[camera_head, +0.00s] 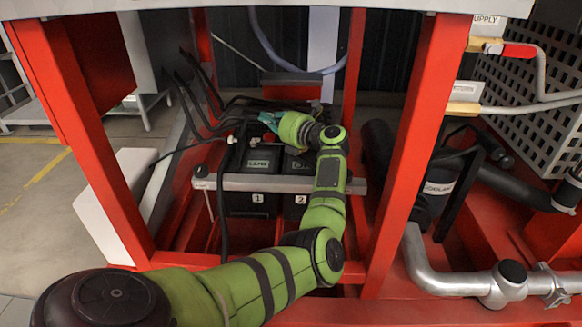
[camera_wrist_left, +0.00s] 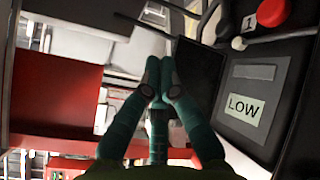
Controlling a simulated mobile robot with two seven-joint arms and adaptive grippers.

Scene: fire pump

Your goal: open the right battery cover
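Two black batteries stand side by side behind a grey bar marked 1 and 2. The left battery (camera_head: 252,203) has a black top with a pale label (camera_head: 258,163). The right battery (camera_head: 295,205) is partly hidden by my green left arm, and only part of its cover (camera_head: 297,165) shows. My left gripper (camera_head: 268,120) is above and behind the batteries. In the left wrist view its teal fingers (camera_wrist_left: 160,75) are drawn together, with nothing visible between the tips. A dark flat panel (camera_wrist_left: 200,72) is close beside them; I cannot tell whether they touch. My right gripper is out of view.
Red frame posts (camera_head: 415,130) stand on both sides of the batteries. Black cables (camera_head: 205,100) run behind and left of them. A silver pipe (camera_head: 445,280) is at the right. The left wrist view shows a LOW label (camera_wrist_left: 247,107) and a red knob (camera_wrist_left: 272,12).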

